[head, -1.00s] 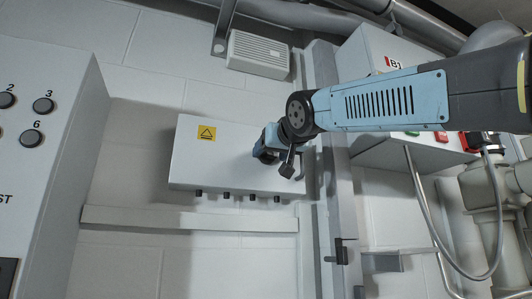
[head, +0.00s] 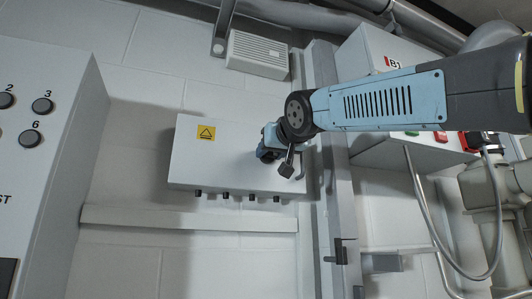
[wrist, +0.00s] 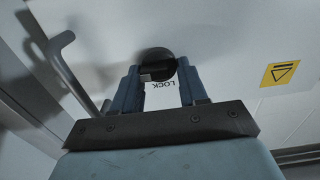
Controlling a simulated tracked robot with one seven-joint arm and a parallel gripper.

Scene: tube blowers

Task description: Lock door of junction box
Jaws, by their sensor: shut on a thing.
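The junction box (head: 220,165) is a white box on the wall, its door flat and shut as far as I can see, with a yellow warning sticker (head: 206,132). In the wrist view a dark round lock knob (wrist: 156,62) sits on the door, with a "LOCK" label (wrist: 163,86) beside it. My gripper (wrist: 158,74) has its blue fingers closed on the knob at the door; it also shows at the right part of the box in the head view (head: 268,155). A bar handle (wrist: 66,62) stands left of the knob in the wrist view. The knob is hidden in the head view.
A grey vertical post (head: 330,190) runs right of the box. The cabinet marked B1 (head: 362,75) stands behind my arm. A button panel (head: 55,130) is at the left. A ledge (head: 190,217) runs below the box, and several dark cable glands (head: 225,196) stick out underneath.

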